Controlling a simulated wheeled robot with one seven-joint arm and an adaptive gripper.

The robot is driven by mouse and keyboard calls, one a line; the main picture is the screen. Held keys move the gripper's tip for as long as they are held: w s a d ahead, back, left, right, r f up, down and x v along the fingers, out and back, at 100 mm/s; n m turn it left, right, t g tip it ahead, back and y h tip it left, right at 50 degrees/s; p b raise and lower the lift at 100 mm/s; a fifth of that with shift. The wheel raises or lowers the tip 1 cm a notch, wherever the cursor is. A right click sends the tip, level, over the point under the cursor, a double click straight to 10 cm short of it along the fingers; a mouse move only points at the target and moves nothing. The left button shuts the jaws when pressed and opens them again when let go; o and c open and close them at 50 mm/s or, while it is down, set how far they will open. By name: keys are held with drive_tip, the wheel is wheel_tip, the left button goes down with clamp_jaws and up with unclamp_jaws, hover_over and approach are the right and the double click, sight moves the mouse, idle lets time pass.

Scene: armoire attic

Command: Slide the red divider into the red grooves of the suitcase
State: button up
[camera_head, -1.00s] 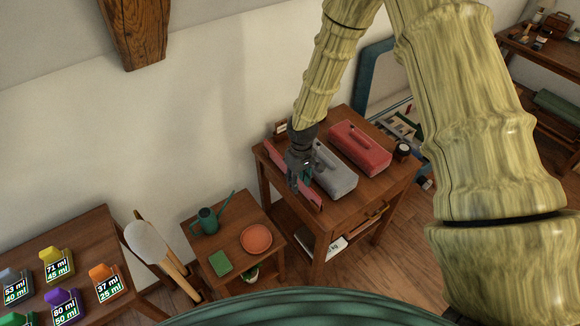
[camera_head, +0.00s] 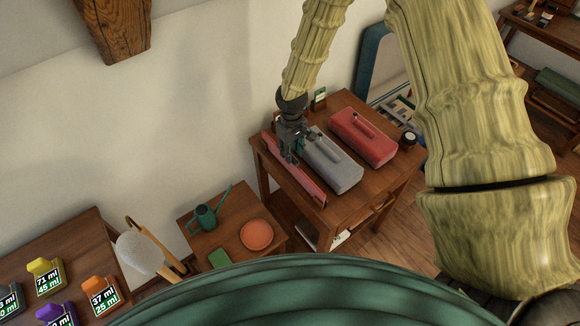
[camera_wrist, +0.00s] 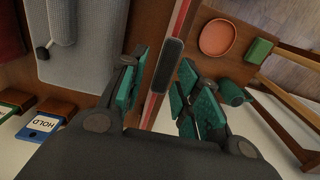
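The red divider (camera_head: 309,184) is a long thin red strip along the left edge of the wooden table (camera_head: 345,207). In the wrist view, the red strip (camera_wrist: 182,20) passes between my fingers, with a dark grey grip piece (camera_wrist: 168,66) on it. My gripper (camera_head: 289,158) is over the divider, beside a grey case with a handle (camera_head: 337,170). Its teal-padded fingers (camera_wrist: 163,88) are open, with gaps visible around the grip piece. I cannot make out any red grooves or an open suitcase; part of the divider is hidden by my gripper.
A red case (camera_head: 368,142) with a handle and a dark jar (camera_head: 408,139) stand to the right. A small card holder (camera_head: 319,98) is at the back. A lower side table (camera_head: 240,205) holds a watering can (camera_head: 206,218) and an orange dish (camera_head: 257,235).

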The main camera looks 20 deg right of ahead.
sight(290, 166)
drive_tip(key=f, duration=0.2)
drive_tip(key=f+b, duration=0.1)
drive_tip(key=shift+w+f, duration=0.15)
drive_tip(key=shift+w, duration=0.15)
drive_tip(key=shift+s+f+b, duration=0.1)
drive_tip(key=shift+s+b, duration=0.1)
drive_tip(key=shift+b, duration=0.1)
drive_tip(key=shift+a+f+b, duration=0.15)
drive_tip(key=shift+f+b, duration=0.15)
drive_tip(key=shift+f, duration=0.1)
drive_tip(key=shift+a+f+b, duration=0.15)
drive_tip(key=shift+f+b, duration=1.15)
drive_tip(key=shift+f, duration=0.7)
drive_tip(key=shift+c, duration=0.2)
clamp_jaws()
